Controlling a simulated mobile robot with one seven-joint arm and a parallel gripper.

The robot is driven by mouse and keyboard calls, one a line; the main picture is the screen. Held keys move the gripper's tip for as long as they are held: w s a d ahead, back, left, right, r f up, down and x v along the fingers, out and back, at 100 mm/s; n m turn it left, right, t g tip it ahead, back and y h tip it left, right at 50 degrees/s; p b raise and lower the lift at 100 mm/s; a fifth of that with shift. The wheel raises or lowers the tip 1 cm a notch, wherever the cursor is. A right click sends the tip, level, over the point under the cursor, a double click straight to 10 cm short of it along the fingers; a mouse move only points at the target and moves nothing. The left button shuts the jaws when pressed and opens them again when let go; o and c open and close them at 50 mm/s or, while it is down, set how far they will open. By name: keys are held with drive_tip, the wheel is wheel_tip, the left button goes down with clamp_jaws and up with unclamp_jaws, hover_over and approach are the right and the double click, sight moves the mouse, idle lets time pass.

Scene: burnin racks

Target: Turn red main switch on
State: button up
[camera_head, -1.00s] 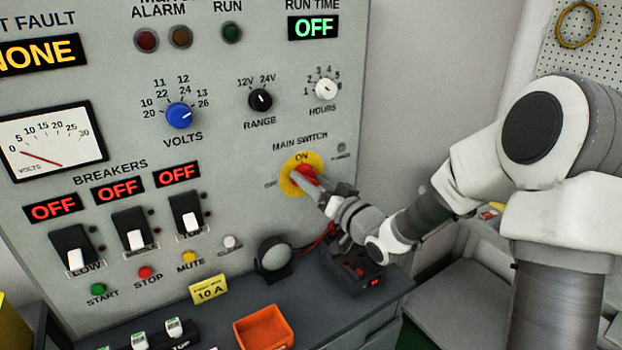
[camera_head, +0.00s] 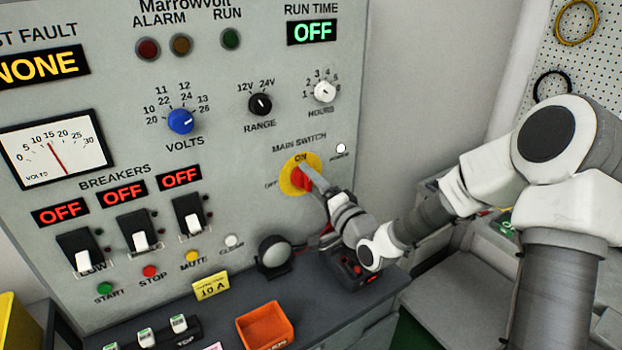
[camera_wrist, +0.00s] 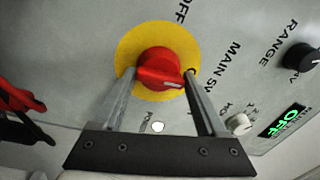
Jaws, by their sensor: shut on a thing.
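The red main switch (camera_head: 301,181) is a rotary knob on a round yellow plate (camera_head: 288,184), at the lower right of the grey panel. ON is printed above it and OFF at its left. My gripper (camera_head: 305,172) is shut on the knob, partly covering it in the head view. In the wrist view the red knob (camera_wrist: 158,66) sits between the two fingers of my gripper (camera_wrist: 158,80). Its raised handle lies across toward the right finger, on the side where ON is mostly hidden. A small white lamp (camera_head: 340,148) beside the switch is lit.
Three breakers (camera_head: 137,232) stand lower left, each under a red OFF display. The voltmeter (camera_head: 57,150) needle is near mid-scale. A black round device (camera_head: 273,257) and an orange bin (camera_head: 265,327) are on the ledge below. RUN TIME (camera_head: 312,32) reads OFF.

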drive_tip(key=shift+d+f+m, duration=0.15)
drive_tip(key=shift+f+m, duration=0.2)
drive_tip(key=shift+m, duration=0.25)
drive_tip(key=o, duration=1.1)
drive_tip(key=shift+o, duration=0.4)
drive_tip(key=shift+r, duration=0.15)
drive_tip(key=p+v, duration=0.9)
drive_tip(key=v, duration=0.8)
drive_tip(key=shift+s, duration=0.15)
drive_tip(key=shift+d, duration=0.15)
